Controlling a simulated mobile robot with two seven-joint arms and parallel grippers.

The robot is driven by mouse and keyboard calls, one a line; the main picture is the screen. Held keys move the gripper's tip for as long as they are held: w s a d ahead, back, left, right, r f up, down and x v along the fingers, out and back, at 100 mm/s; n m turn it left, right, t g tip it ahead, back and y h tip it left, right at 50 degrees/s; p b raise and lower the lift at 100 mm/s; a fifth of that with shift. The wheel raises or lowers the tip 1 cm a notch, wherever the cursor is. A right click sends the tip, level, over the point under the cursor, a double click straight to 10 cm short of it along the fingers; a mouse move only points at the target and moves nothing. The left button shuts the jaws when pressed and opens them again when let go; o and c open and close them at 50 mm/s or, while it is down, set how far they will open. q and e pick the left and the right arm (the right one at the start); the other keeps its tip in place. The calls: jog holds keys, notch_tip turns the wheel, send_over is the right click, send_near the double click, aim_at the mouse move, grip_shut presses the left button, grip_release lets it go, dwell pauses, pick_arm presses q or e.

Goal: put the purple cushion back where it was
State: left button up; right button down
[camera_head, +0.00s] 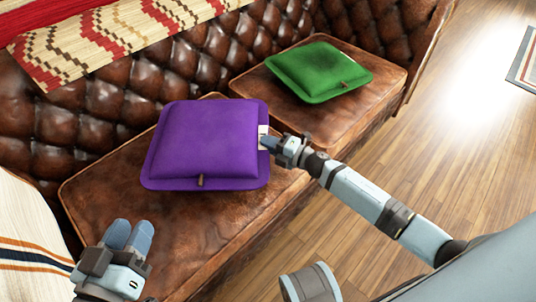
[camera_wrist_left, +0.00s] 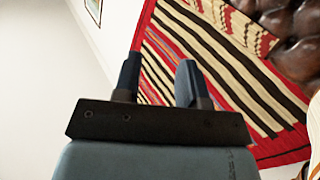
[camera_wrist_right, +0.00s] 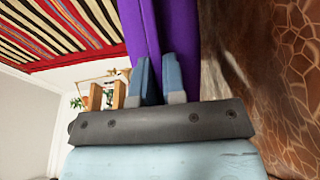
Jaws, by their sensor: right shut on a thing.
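The purple cushion (camera_head: 205,140) lies roughly flat over the left leather seat of the sofa in the head view. Whether it rests fully on the seat or is slightly raised cannot be told. My right gripper (camera_head: 268,143) is shut on its right edge, by a small white tag. In the right wrist view (camera_wrist_right: 158,78) the purple edge (camera_wrist_right: 148,30) runs between its fingers. My left gripper (camera_head: 130,236) is empty, low at the left in front of the sofa and away from the cushion. Its fingers stand apart in the left wrist view (camera_wrist_left: 158,80).
A green cushion (camera_head: 318,70) lies on the right seat (camera_head: 385,88). A patterned blanket (camera_head: 100,45) hangs over the tufted sofa back (camera_head: 140,85). A striped cloth (camera_head: 30,235) covers the left arm side.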

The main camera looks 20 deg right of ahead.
notch_tip(320, 180, down, 4)
jog(key=shift+r+b, duration=0.1)
jog(key=shift+b, duration=0.85)
jog(key=c, duration=1.6)
grip_release()
jog(key=shift+f, duration=0.2)
jog(key=o, duration=0.4)
pick_arm(q)
jog(key=shift+w+a+f+m, duration=0.3)
jog(key=shift+w+m, duration=0.15)
jog(key=shift+m, duration=0.15)
